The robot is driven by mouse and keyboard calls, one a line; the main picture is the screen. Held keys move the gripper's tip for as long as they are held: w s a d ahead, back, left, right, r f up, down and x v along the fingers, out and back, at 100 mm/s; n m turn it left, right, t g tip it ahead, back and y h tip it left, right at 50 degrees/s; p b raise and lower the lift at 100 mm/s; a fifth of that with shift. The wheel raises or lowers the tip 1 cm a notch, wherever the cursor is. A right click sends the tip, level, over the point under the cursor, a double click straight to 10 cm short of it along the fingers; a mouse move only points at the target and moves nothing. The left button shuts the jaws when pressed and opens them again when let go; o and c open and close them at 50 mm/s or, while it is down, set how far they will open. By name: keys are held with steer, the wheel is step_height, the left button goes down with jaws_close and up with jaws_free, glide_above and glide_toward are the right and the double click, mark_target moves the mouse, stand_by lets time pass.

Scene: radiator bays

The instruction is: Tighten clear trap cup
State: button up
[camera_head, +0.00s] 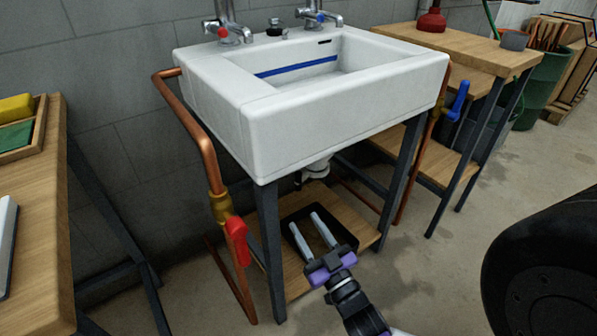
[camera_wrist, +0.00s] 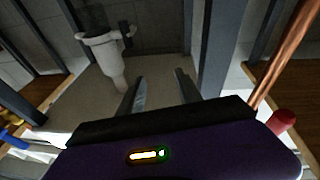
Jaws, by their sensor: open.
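The white trap (camera_head: 316,170) hangs under the sink (camera_head: 330,120) in the head view, partly hidden by the sink's front. In the wrist view, which appears inverted, the white trap body (camera_wrist: 104,52) is at upper left. A grey see-through part, seemingly the clear cup (camera_wrist: 93,16), joins it at the picture's top edge. Its thread and seating cannot be made out. My gripper (camera_head: 304,221) is open and empty, in front of and below the trap. In the wrist view its two fingers (camera_wrist: 159,77) are apart, to the right of the trap and not touching it.
A black tray (camera_head: 346,236) lies on the wooden shelf (camera_head: 366,236) below the sink. Dark frame legs (camera_head: 270,250) flank the bay. A copper pipe with a red valve handle (camera_head: 237,240) stands left; a blue handle (camera_head: 459,98) is right. Benches stand on both sides.

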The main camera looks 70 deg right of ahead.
steer(key=t+p, duration=0.1)
steer(key=t, duration=0.1)
glide_toward(301, 178)
steer(key=d+r, duration=0.3)
steer(key=r, duration=0.1)
steer(key=w+d+y, duration=0.1)
steer(key=w, duration=0.2)
steer(key=w+d+t+b, duration=0.1)
steer(key=w, duration=0.1)
steer(key=w+n+y+b, duration=0.1)
steer(key=w, duration=0.2)
steer(key=shift+w+d+r+t+y, duration=0.15)
steer(key=shift+w+d+t+y, duration=0.15)
steer(key=shift+d+t, duration=0.1)
steer(key=shift+c, duration=0.2)
jaws_close()
stand_by(0.3)
